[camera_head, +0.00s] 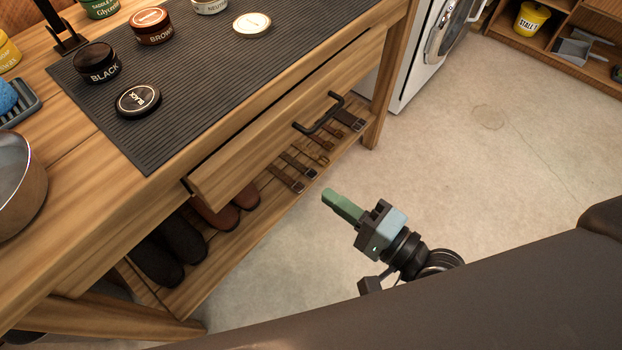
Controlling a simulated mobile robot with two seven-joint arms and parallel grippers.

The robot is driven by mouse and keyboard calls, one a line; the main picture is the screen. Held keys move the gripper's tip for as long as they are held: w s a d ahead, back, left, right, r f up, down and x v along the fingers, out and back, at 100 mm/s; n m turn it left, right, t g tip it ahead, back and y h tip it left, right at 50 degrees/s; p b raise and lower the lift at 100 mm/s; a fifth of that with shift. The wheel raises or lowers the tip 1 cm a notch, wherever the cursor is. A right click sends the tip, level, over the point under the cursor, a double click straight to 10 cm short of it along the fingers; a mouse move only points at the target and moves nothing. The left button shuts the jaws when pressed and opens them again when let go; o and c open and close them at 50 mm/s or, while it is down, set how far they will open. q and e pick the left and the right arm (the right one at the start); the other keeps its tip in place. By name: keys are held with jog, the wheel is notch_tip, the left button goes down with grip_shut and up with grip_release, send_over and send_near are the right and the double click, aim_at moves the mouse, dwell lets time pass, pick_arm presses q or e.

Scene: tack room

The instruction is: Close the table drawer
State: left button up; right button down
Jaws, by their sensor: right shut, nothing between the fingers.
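The wooden table drawer (250,159) is in the table's front, with a black bar handle (319,116). It stands a little out from the table (232,122), with a narrow dark gap along its top edge. My right gripper (326,196), with green fingers, is shut and empty. It appears over the open floor in front of the drawer, apart from the handle, with its fingers pointing towards the table. My left gripper is not in view.
A ribbed dark mat (200,90) on the tabletop holds several tins and lids. A metal bowl (22,185) stands at the left. Boots (158,262) and straps (300,165) lie on the lower shelf. A white washing machine (415,60) stands behind. The floor (500,160) at right is clear.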

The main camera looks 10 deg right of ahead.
aim_at(265, 151)
jog(key=x, duration=1.2)
jog(key=shift+w+a, duration=0.35)
jog(key=shift+w, duration=0.05)
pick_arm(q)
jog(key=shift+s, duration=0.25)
pick_arm(e)
jog(key=shift+w+a, duration=0.1)
jog(key=shift+w, duration=0.05)
jog(key=x, duration=0.6)
jog(key=shift+w+a+p, duration=0.1)
jog(key=shift+p, duration=0.2)
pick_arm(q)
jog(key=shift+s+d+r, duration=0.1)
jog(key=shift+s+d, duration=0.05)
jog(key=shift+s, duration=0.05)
pick_arm(e)
jog(key=shift+r, duration=0.15)
jog(key=shift+w, duration=0.1)
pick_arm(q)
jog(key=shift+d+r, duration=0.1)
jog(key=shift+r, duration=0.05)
